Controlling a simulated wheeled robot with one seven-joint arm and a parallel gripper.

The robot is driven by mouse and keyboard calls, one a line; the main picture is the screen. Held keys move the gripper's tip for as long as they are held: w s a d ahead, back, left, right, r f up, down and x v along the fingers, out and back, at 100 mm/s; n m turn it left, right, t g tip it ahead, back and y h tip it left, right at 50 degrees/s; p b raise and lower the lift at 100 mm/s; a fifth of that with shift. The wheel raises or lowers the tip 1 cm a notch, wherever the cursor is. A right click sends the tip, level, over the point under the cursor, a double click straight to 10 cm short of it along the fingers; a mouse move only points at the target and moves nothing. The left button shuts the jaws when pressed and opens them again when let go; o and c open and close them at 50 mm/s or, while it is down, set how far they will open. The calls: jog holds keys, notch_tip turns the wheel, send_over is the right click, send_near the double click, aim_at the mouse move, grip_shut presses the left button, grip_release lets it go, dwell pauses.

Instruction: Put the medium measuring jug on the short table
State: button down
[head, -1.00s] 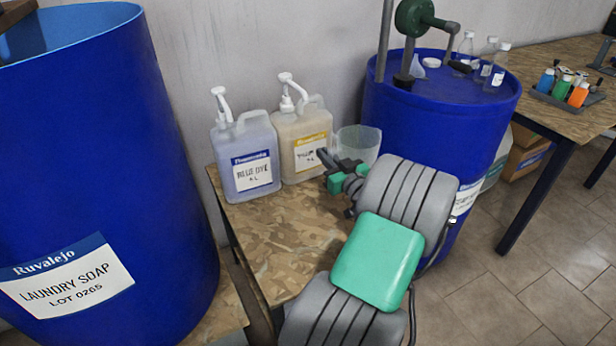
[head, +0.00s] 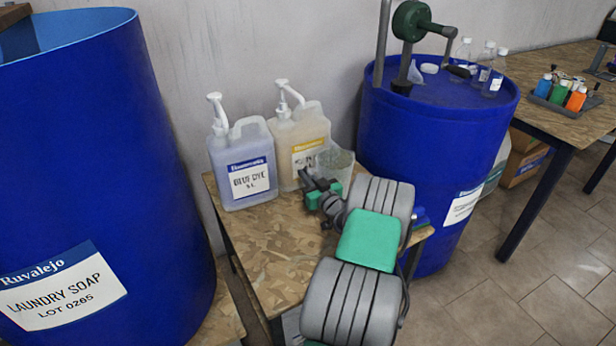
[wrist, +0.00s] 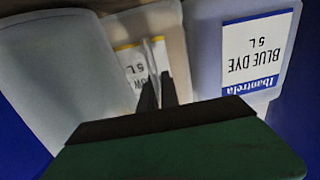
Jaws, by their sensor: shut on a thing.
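A clear measuring jug (head: 340,163) is at my gripper (head: 312,184) in the head view, in front of the yellow-labelled bottle. It is the only jug I see, so I cannot compare its size. In the wrist view the translucent jug (wrist: 55,70) fills the left side, beside my gripper's dark fingers (wrist: 158,90). The fingers are close together, shut on the jug; the exact grip point is unclear. A wood-board table (head: 265,245) lies below, partly hidden by my arm. I cannot tell whether the jug touches it.
A blue dye bottle (head: 243,170) and a yellow-labelled bottle (head: 300,140) with pumps stand at the table's back. A large blue drum (head: 90,170) is left; another drum (head: 430,140) with a hand pump is right. The table's front-left part is clear. Another table (head: 575,125) stands far right.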

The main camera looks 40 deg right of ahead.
jog(key=shift+f+b, duration=0.25)
jog(key=shift+b, duration=0.05)
jog(key=c, duration=1.6)
grip_release()
jog(key=shift+r, duration=0.1)
